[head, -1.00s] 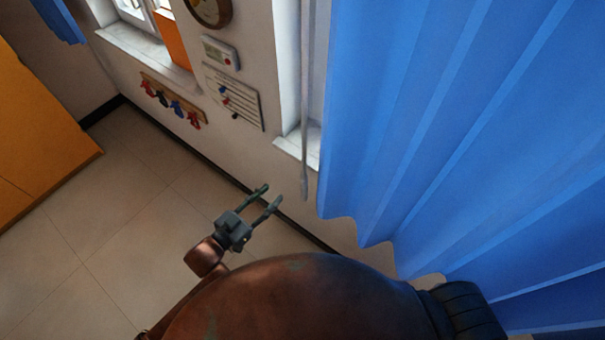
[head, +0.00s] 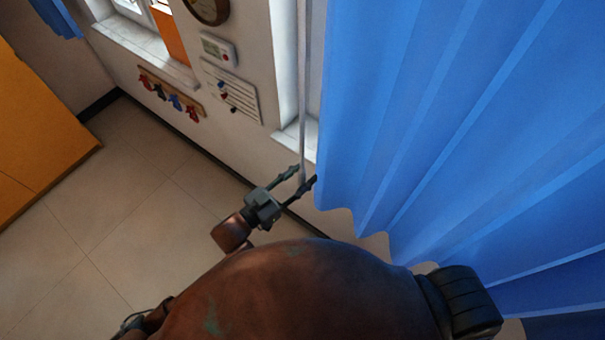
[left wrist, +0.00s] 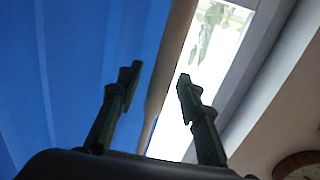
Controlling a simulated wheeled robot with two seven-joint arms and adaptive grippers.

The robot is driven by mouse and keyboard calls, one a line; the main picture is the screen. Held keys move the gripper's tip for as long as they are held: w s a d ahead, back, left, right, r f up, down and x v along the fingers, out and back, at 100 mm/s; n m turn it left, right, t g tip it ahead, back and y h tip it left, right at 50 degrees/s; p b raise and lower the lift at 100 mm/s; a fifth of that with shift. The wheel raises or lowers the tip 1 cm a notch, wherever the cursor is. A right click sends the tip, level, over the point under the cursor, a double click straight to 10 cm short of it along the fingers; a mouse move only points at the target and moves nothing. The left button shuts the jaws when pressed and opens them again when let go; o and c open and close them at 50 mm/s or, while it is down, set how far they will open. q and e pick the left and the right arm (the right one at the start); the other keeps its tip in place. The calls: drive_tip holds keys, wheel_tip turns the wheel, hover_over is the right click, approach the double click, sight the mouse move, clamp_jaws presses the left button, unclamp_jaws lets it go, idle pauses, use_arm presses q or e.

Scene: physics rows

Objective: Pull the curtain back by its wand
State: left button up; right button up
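The blue curtain (head: 430,110) hangs in folds on the right of the head view and fills the left of the left wrist view (left wrist: 50,70). Its pale, thin wand (head: 303,90) hangs straight down along the curtain's left edge. My left gripper (head: 305,175) is open at the wand's lower end, with its fingertips on either side of it. In the left wrist view, the wand (left wrist: 162,85) runs between the two fingers (left wrist: 157,82), with visible gaps, so it is not clamped.
A window sill (head: 299,137) lies behind the wand. The wall to the left holds a row of hooks (head: 171,97), a notice board (head: 231,90), a small device (head: 217,49) and a clock (head: 208,8). An orange cabinet (head: 40,130) stands far left. The tiled floor (head: 130,215) is clear.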

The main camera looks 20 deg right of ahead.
use_arm(q)
drive_tip(key=shift+c, duration=0.7)
clamp_jaws()
